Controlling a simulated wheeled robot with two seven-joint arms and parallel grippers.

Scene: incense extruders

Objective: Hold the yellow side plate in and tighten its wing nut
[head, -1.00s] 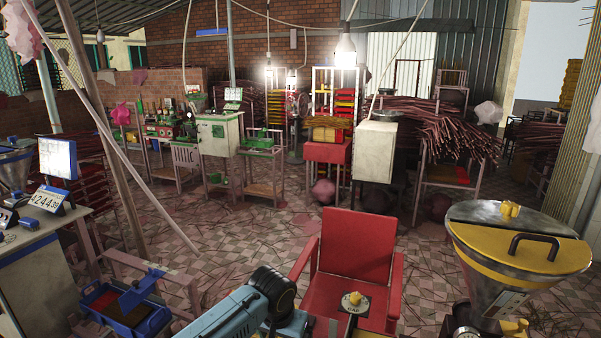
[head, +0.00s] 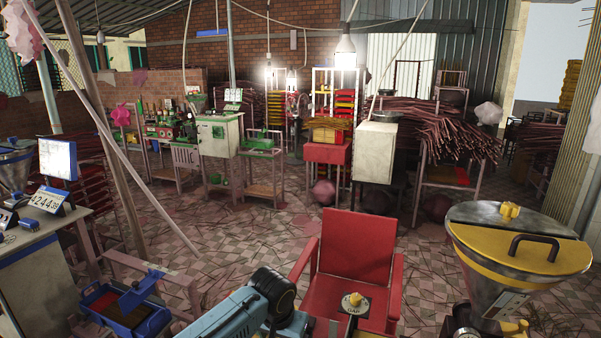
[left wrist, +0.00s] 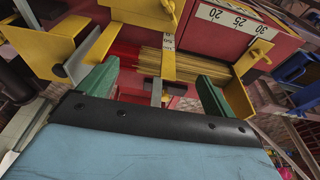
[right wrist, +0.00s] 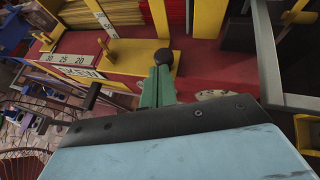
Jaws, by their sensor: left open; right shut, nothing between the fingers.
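In the left wrist view a yellow upright plate (left wrist: 238,95) stands right of a bundle of thin yellow sticks (left wrist: 165,66), and a larger yellow plate (left wrist: 50,32) stands at the left. My left gripper (left wrist: 155,94) is open, its green fingers apart in front of the sticks. A yellow wing-shaped piece (left wrist: 257,53) sits on the red body near the scale. In the right wrist view my right gripper (right wrist: 157,84) is shut and empty, just below a black ball knob (right wrist: 163,57) in the picture; contact cannot be told. Neither gripper shows in the head view.
The red body carries a white scale strip (left wrist: 228,18) near the left gripper. In the right wrist view a yellow base (right wrist: 125,60) lies by the knob, with dark metal bars at the right. The head view shows a red chair-like frame (head: 355,250) and a metal hopper (head: 515,250).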

